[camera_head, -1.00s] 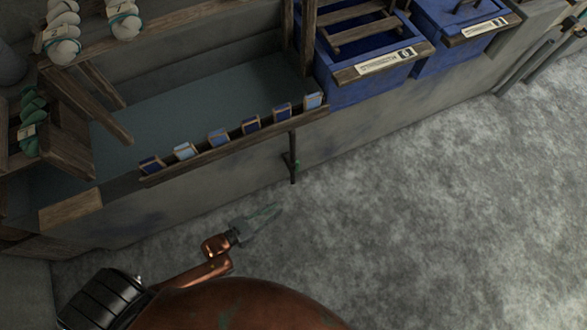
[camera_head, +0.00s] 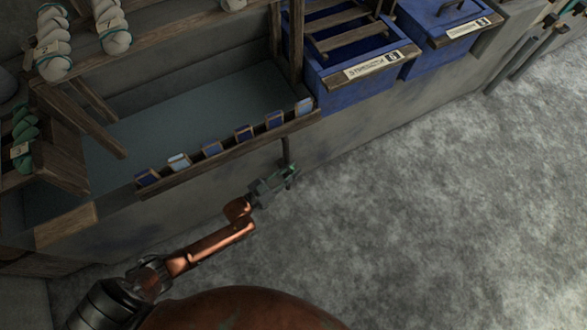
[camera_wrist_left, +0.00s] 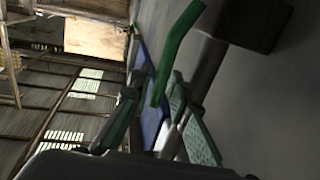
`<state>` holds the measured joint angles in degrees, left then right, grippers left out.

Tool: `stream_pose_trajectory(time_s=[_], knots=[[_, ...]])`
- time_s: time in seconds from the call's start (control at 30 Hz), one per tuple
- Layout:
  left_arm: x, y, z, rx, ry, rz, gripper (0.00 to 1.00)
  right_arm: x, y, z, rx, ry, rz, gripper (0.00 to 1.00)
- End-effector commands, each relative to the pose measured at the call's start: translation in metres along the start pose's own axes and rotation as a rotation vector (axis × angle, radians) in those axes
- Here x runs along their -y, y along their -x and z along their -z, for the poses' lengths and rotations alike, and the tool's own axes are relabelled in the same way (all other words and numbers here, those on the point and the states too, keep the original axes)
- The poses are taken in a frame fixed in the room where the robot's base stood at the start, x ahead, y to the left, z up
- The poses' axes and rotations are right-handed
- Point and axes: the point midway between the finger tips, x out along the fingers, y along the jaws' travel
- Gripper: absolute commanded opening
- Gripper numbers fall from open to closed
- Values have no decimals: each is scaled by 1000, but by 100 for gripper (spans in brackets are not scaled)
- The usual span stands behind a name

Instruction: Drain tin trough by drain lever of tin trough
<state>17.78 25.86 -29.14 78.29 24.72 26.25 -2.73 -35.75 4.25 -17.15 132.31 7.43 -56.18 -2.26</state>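The tin trough (camera_head: 205,110), a long grey basin with a blue-grey surface inside, stands at left of centre in the head view. A dark post (camera_head: 287,148) comes down its front near the right end. The green drain lever (camera_wrist_left: 174,48) shows in the left wrist view, reaching down between the fingers. My left gripper (camera_head: 278,183) is at the foot of the post in the head view. Its fingers (camera_wrist_left: 155,105) are apart, on either side of the lever's end. I cannot tell whether they touch it. My right gripper is out of view.
A wooden rail with several small blue swatches (camera_head: 210,149) runs along the trough's front above my left arm. Blue vats (camera_head: 350,82) stand at the right of the trough. Skeins hang at upper left. The grey floor (camera_head: 430,200) at right is clear.

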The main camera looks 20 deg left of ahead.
Motion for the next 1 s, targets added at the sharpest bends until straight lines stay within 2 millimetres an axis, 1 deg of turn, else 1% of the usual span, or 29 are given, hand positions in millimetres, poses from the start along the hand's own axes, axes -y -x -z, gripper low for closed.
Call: stream_pose_trajectory(time_s=[0.27, 0.5, 0.53, 1.0], knots=[[0, -2, 1, -1, -1, 0, 17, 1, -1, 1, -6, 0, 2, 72], [0, -2, 1, -1, -1, 0, 1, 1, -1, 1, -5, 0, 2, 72], [0, -2, 1, -1, -1, 0, 0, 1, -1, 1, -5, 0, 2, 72], [0, -1, 0, 0, -1, 0, 0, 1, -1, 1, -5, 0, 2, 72]])
